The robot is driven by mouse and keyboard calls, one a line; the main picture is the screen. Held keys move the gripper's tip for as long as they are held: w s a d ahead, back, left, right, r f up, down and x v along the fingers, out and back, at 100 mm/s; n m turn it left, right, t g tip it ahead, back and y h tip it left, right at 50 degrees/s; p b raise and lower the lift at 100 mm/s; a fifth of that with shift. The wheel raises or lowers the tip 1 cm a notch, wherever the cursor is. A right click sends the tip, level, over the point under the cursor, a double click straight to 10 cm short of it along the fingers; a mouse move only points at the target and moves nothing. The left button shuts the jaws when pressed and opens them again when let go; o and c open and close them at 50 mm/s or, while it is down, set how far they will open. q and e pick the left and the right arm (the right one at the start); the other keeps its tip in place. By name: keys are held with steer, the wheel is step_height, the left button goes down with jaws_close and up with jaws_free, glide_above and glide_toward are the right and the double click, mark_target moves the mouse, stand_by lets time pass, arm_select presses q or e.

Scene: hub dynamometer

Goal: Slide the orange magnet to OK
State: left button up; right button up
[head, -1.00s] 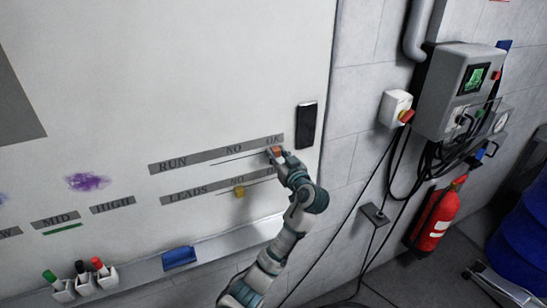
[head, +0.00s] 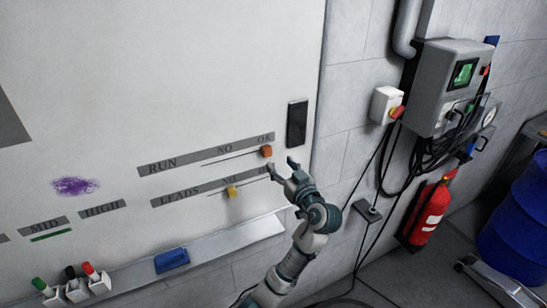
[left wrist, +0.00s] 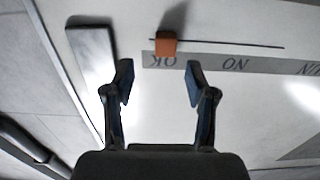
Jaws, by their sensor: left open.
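The orange magnet (head: 266,151) sits on the whiteboard at the right end of the RUN row's thin line, just below the OK label (head: 265,138). In the left wrist view the orange magnet (left wrist: 166,43) lies beyond my fingertips, beside the OK lettering (left wrist: 163,60). My left gripper (head: 281,168) is open and empty, apart from the magnet, to its lower right. In the left wrist view both fingers of my left gripper (left wrist: 158,80) are spread with only board between them. The yellow magnet (head: 231,192) sits on the LEADS row's line. My right gripper is not in view.
A black rectangular block (head: 297,123) is on the board's right edge, close to my left gripper. A tray ledge (head: 220,243) with a blue eraser (head: 172,260) runs below. A switch box (head: 386,105) and fire extinguisher (head: 428,213) are at right.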

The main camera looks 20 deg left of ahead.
arm_select(q)
steer(key=v, duration=0.5)
steer(key=shift+w+d, duration=0.2)
steer(key=shift+w, duration=0.15)
steer(key=shift+a, duration=0.2)
